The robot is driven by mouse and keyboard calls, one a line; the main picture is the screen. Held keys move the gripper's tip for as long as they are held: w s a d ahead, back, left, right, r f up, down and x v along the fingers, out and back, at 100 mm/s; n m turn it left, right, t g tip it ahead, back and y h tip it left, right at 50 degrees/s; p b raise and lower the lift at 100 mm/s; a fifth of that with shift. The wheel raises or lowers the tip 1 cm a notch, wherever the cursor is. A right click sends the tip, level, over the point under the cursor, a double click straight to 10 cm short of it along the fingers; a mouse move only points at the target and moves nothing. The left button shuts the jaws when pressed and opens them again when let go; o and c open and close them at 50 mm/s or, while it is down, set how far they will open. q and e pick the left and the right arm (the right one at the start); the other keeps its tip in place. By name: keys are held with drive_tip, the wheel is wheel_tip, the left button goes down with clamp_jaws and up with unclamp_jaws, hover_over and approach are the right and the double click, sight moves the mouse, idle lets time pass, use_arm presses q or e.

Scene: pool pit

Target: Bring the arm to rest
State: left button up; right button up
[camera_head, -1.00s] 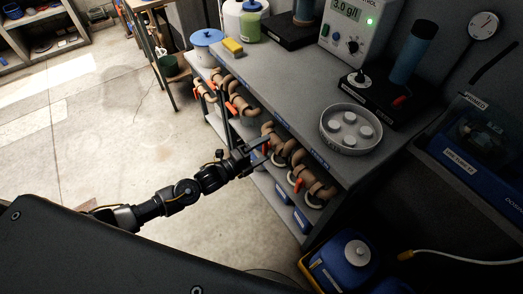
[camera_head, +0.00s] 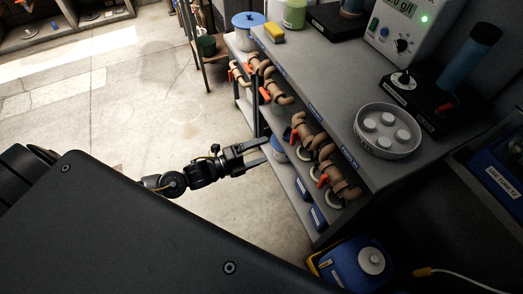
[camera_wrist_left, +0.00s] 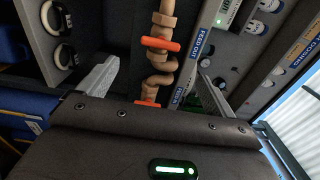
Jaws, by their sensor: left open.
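My left arm comes in from the left in the head view, and its gripper (camera_head: 262,153) is open and empty. It is in front of the open side of the grey bench, apart from the brown pipes (camera_head: 334,180) with orange valve handles. In the left wrist view the two grey fingers (camera_wrist_left: 152,85) stand wide apart, with brown pipe and an orange handle (camera_wrist_left: 160,43) visible beyond the gap. Nothing is between the fingertips. My right gripper is not in view.
The grey bench (camera_head: 330,88) carries a round dish (camera_head: 387,130) with several white discs, a yellow sponge (camera_head: 271,36) and a control box (camera_head: 405,30). A blue container (camera_head: 362,262) stands on the floor at the lower right. Open concrete floor (camera_head: 110,110) lies to the left.

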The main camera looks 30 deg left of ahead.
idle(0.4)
use_arm(q)
drive_tip(key=w+a+f+n+g+y, duration=0.1)
drive_tip(key=a+f+n+y, duration=0.2)
drive_tip(key=a+f+n, duration=0.35)
drive_tip(key=a+f+n+g+y, duration=0.1)
drive_tip(key=a+f+n+y, duration=0.25)
drive_tip(key=f, duration=0.65)
drive_tip(key=s+a+f+n+g+y, duration=0.2)
drive_tip(key=s+a+f+n, duration=0.25)
drive_tip(key=f, duration=0.35)
drive_tip(key=s+a+f+n+g+y, duration=0.25)
drive_tip(key=s+f, duration=0.25)
drive_tip(key=f, duration=0.3)
drive_tip(key=s+f+n+g+y, duration=0.1)
drive_tip(key=s+f+n+g, duration=0.15)
drive_tip(key=s+f, duration=0.4)
drive_tip(key=s+f+n+g+y, duration=0.1)
drive_tip(key=s+f+n, duration=0.25)
drive_tip(key=s, duration=0.65)
drive_tip(key=s+d+f+g+h, duration=0.1)
drive_tip(key=s+d+f, duration=0.3)
drive_tip(key=s+d, duration=0.5)
drive_tip(key=s+g, duration=0.1)
drive_tip(key=s, duration=0.3)
drive_tip(key=shift+n+g, duration=0.4)
